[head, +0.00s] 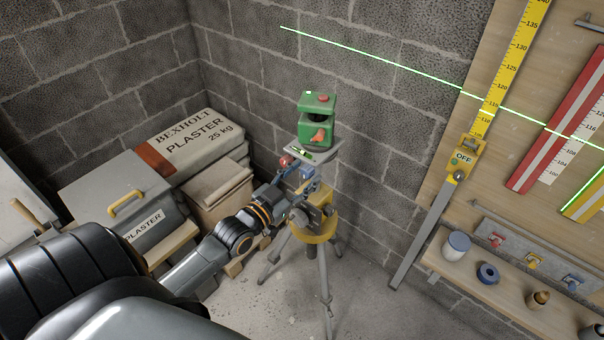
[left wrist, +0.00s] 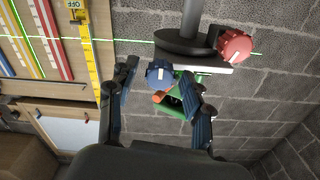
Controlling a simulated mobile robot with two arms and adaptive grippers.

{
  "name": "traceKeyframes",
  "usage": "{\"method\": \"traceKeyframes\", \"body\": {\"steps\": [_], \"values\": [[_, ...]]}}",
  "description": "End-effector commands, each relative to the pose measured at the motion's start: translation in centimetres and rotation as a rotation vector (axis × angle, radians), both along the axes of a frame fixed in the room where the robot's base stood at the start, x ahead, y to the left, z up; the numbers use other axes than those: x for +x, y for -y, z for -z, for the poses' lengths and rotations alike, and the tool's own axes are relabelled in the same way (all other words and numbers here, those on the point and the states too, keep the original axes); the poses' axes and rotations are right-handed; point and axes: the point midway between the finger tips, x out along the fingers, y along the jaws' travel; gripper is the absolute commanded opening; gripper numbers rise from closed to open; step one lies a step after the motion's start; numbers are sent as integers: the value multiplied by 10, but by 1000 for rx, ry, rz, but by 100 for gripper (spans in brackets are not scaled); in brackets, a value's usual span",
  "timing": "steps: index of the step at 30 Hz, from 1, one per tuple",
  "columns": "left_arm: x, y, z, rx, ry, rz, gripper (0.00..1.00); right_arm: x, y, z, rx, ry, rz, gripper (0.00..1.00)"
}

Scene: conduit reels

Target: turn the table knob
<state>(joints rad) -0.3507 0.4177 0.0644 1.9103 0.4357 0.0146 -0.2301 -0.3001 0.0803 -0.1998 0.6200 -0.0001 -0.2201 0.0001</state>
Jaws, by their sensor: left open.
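A green laser level (head: 317,118) with red-orange parts stands on a small grey table (head: 325,153) on top of a tripod (head: 322,270) with a yellow head (head: 320,225). A red knob (head: 286,161) and a blue knob (head: 306,173) sit at the table's underside and edge. In the left wrist view, the blue knob (left wrist: 160,74) lies between the fingers of my open left gripper (left wrist: 158,80), and the red knob (left wrist: 235,45) is outside them, to the right. The left gripper (head: 292,178) also shows in the head view. I cannot tell whether its fingers touch the blue knob.
Plaster bags (head: 195,145) and a grey box (head: 115,198) stand at the left. A yellow ruler (head: 508,60) with an OFF-marked slider (head: 464,158) hangs on the board at right. A wooden shelf (head: 490,290) holds small pots. A green laser line crosses the wall.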

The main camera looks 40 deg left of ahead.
Motion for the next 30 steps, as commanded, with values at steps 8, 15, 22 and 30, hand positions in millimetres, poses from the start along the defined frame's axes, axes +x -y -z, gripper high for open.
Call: {"method": "traceKeyframes", "body": {"steps": [8,15,22,30], "values": [[0,0,0,-1,0,0,36,0,0,0,0,0,0,40],[0,0,0,-1,0,0,0,0,0,0,0,0,0,40],[0,0,-2,-157,-14,0,0,0,0,-12,0,0,0,40],[0,0,1,-246,-22,0,0,0,0,-13,0,0,0,40]]}}
